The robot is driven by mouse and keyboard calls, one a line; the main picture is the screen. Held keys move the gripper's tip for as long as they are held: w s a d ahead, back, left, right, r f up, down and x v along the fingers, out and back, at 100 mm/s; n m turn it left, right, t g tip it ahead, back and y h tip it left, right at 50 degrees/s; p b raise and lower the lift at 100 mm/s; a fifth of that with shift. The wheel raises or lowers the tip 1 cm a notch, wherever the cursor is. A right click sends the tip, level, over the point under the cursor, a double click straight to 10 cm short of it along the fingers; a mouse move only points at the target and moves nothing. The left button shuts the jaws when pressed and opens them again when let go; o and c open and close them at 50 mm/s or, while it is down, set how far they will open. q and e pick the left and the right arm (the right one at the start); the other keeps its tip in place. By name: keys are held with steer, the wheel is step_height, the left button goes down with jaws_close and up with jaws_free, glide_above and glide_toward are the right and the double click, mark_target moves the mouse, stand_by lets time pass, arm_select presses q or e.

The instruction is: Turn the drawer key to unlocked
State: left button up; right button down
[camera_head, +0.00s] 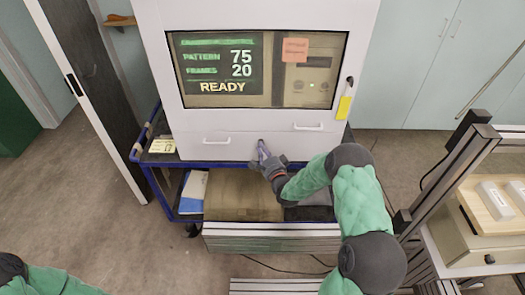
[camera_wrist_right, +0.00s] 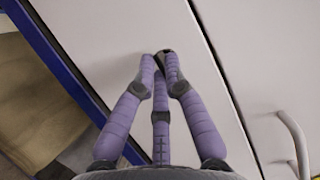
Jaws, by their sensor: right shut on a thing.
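The drawer key (camera_wrist_right: 164,53) is a small dark piece at the front of the white cabinet, mostly hidden by my fingertips. My right gripper (camera_head: 262,146) is at the drawer front in the head view, between the two handles. In the right wrist view its purple fingers (camera_wrist_right: 161,72) are closed together on the key against the white panel. How far the key is turned cannot be told. My left arm shows only at the lower left corner of the head view, and its gripper is out of the picture.
The white cabinet (camera_head: 190,120) has a left handle (camera_head: 217,141) and a right handle (camera_head: 307,127), plus a screen reading READY. A yellow tag (camera_head: 344,107) hangs at its right side. A blue cart (camera_head: 150,175) stands below. A metal-framed bench (camera_head: 470,215) is at right.

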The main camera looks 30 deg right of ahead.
steer(key=c, duration=1.3)
jaws_free()
steer(key=shift+s, duration=0.15)
steer(key=s+a, duration=0.1)
steer(key=s, duration=1)
steer(key=shift+s+a, duration=0.35)
steer(key=shift+a, duration=0.05)
steer(key=shift+f, duration=0.1)
